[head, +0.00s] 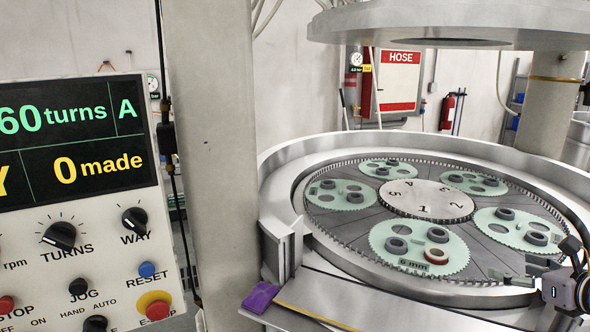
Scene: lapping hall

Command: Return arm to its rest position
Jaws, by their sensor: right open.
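My right gripper (524,272) comes in at the lower right edge, with its fingers pointing left over the near right rim of the lapping machine (272,193). It is open and I see nothing between its fingers. It hangs close to the nearest green carriers; whether it touches anything I cannot tell. The front green carrier (386,236) holds dark rings and one reddish-brown ring (437,256). The right green carrier (487,222) also holds dark rings. My left gripper is not in view.
A numbered steel disc (424,199) sits mid-plate, with several carriers around it. The raised upper plate (450,22) hangs above. A control panel (75,240) and grey column (212,150) stand left. A purple cloth (260,297) lies at the front ledge (380,312).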

